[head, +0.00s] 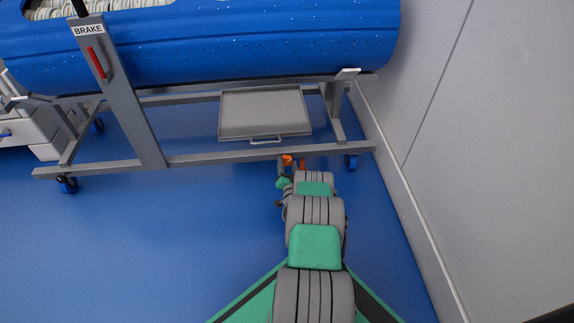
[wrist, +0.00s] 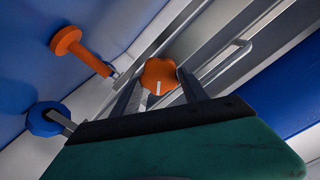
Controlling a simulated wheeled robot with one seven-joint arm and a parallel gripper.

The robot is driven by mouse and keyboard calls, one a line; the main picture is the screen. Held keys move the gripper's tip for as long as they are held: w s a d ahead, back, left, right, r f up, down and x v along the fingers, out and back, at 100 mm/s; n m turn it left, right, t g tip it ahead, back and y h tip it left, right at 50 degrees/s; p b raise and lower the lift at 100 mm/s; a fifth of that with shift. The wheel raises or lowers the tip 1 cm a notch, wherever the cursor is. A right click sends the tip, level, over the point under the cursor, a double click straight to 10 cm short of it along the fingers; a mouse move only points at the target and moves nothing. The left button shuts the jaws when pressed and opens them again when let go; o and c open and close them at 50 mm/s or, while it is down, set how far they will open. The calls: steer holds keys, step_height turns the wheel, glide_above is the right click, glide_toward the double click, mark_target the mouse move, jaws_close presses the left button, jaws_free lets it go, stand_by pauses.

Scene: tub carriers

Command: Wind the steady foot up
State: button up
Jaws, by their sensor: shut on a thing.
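An orange lobed knob (wrist: 160,72) with a white mark sits between the two fingers of my gripper (wrist: 158,84) in the wrist view. My gripper is shut on this knob. In the head view my gripper (head: 287,168) reaches the lower rail of the tub carrier (head: 220,156), with the orange knob (head: 287,159) at its tip. The steady foot (wrist: 66,40), an orange disc on an orange stem, shows at upper left in the wrist view, beside the knob. I cannot tell whether its disc touches the floor.
A blue caster (wrist: 46,119) is left of my gripper in the wrist view. A grey tray (head: 264,112) with a pull handle lies above the rail. A red brake lever (head: 97,62) is on the post. A wall (head: 480,150) stands right; the floor (head: 130,240) at left is clear.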

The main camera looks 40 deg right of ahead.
steer(key=m, duration=0.6)
steer(key=shift+s+d+f+m, duration=0.1)
steer(key=shift+f+m, duration=0.05)
steer(key=shift+m, duration=0.15)
steer(key=m, duration=0.5)
steer(key=shift+f+m, duration=0.1)
steer(key=shift+m, duration=0.2)
steer(key=o, duration=1.4)
